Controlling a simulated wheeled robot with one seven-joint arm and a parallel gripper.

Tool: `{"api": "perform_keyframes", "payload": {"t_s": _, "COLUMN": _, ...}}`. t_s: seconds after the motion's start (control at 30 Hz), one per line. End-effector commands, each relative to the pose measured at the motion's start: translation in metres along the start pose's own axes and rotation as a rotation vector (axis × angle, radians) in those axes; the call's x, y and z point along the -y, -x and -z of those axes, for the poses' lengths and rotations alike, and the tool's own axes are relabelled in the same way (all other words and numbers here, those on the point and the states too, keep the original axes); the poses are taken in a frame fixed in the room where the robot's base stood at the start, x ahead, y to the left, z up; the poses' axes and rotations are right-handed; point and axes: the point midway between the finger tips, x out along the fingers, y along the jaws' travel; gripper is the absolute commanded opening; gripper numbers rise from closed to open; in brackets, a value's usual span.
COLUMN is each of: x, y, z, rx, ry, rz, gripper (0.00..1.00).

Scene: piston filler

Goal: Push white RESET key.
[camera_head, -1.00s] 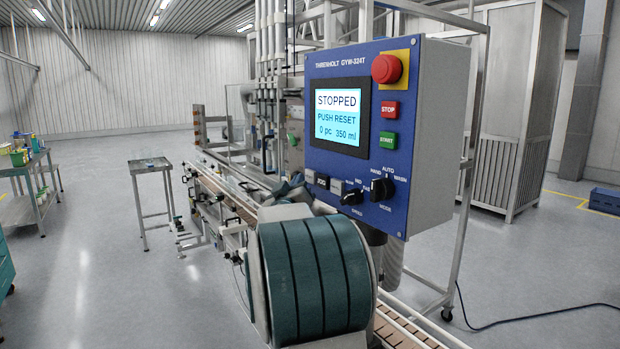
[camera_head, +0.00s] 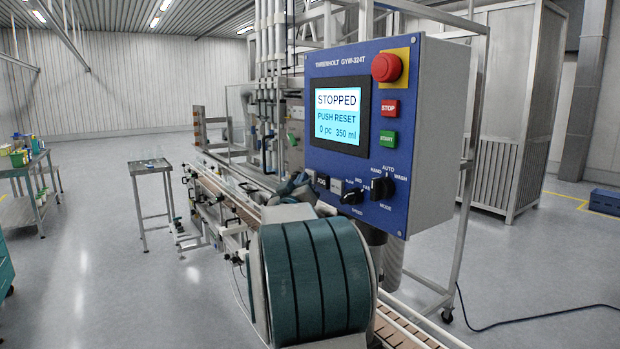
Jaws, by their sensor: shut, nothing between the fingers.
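The blue control panel (camera_head: 345,185) has a row of small keys along its lower left. One pale key (camera_head: 336,186) sits right of a black key (camera_head: 322,182). Another pale key (camera_head: 309,175) at the row's left end is partly covered by my gripper. The key lettering is too small to read, so I cannot tell which is RESET. My gripper (camera_head: 303,179) is shut and empty, its tip at the row's left end; I cannot tell whether it touches. The screen (camera_head: 338,115) reads STOPPED, PUSH RESET, 0 pc 350 ml.
On the panel are a red emergency knob (camera_head: 387,67), a red STOP key (camera_head: 390,107), a green START key (camera_head: 388,139), and black SPEED (camera_head: 351,197) and MODE (camera_head: 382,188) knobs. The conveyor (camera_head: 225,190) runs behind my arm. A small table (camera_head: 148,168) stands left.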

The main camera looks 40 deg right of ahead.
Motion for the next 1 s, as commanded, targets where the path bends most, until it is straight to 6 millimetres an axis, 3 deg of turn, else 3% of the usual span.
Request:
{"api": "perform_keyframes", "payload": {"t_s": 0.67, "x": -0.003, "y": -0.004, "z": -0.003, "rx": 0.000, "ry": 0.000, "rz": -0.002, "gripper": 0.00}}
{"api": "perform_keyframes", "payload": {"t_s": 1.0, "x": 0.005, "y": 0.007, "z": 0.004, "rx": 0.000, "ry": 0.000, "rz": 0.001, "gripper": 0.00}}
